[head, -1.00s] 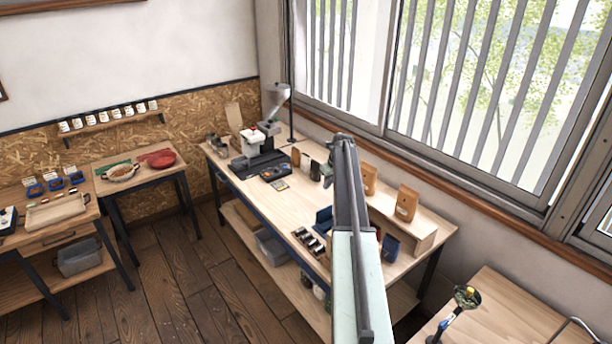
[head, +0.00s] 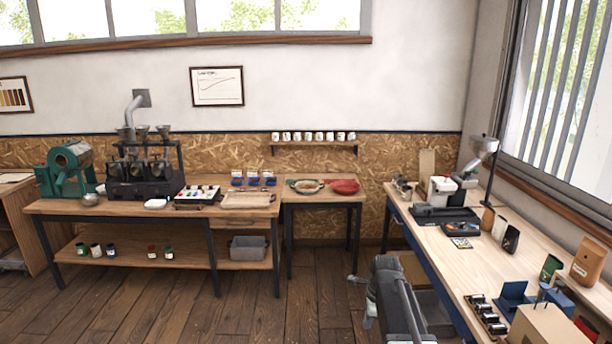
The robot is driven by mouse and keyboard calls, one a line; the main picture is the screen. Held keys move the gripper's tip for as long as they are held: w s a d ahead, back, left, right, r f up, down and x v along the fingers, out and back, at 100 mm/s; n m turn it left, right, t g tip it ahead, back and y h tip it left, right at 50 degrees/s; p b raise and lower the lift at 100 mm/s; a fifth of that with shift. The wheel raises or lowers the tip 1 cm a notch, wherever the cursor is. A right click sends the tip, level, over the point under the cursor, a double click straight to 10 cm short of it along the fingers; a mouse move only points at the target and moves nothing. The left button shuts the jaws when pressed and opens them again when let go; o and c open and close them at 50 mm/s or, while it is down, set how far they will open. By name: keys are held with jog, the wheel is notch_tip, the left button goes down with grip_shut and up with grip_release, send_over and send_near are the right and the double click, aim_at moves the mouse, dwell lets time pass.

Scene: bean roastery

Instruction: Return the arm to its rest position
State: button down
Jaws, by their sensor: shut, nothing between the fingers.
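My arm (head: 404,318) reaches up from the bottom edge of the head view, right of the middle, in front of the wooden floor and the left side of the long bench. My gripper (head: 368,310) hangs at the left of the arm's far end, small and partly hidden by the arm. It is shut and holds nothing. It is apart from the benches, with floor behind it.
A long bench (head: 424,221) on the right carries a grinder, bags, a blue holder and dark jars. Open floor (head: 170,305) lies front left.

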jog(key=s+a+f+n+g+h, duration=0.1)
jog(key=s+a+f+n, duration=0.1)
jog(key=s+n, duration=1.5)
jog(key=f+n, duration=0.1)
jog(key=n, duration=0.1)
jog(key=shift+s+a+n+g+b, duration=0.15)
jog(key=shift+a+n+g+b, duration=0.15)
jog(key=shift+a+g, duration=0.1)
jog(key=shift+d, duration=0.1)
